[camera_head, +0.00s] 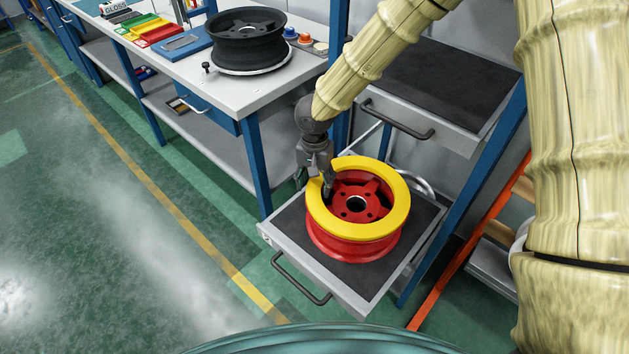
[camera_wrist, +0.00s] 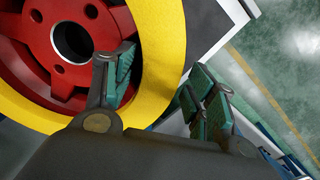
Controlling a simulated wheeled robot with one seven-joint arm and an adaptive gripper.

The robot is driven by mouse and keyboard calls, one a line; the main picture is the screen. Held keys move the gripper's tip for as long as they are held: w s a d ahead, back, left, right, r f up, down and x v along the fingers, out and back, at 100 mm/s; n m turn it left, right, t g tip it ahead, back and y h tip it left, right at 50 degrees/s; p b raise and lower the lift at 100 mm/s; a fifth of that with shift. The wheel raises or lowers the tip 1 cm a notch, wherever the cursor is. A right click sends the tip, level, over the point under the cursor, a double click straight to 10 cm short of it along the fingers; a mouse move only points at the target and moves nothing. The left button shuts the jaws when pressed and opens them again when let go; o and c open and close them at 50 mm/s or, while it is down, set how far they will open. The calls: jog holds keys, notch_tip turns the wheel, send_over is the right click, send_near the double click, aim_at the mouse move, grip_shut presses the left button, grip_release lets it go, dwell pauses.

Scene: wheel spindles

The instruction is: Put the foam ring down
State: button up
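The yellow foam ring (camera_head: 368,230) lies roughly level over the top rim of a red wheel (camera_head: 350,250). Whether it rests fully on the rim or hovers slightly above cannot be told. My gripper (camera_head: 327,182) points down at the ring's left side. In the wrist view my gripper (camera_wrist: 158,75) has its fingers on either side of the yellow band (camera_wrist: 165,40), one at the inner edge over the red wheel (camera_wrist: 45,75), the others at the outer edge.
The wheel stands on a pulled-out, dark-matted drawer (camera_head: 290,222) with a front handle (camera_head: 300,280). Another matted drawer (camera_head: 440,80) is above right. A white workbench (camera_head: 240,90) at the back left holds a black wheel (camera_head: 245,40). The floor (camera_head: 110,230) at left is clear.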

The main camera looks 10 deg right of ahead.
jog(key=shift+r, duration=0.15)
notch_tip(320, 180, up, 12)
jog(key=shift+b, duration=0.3)
dwell(0.4)
dwell(1.2)
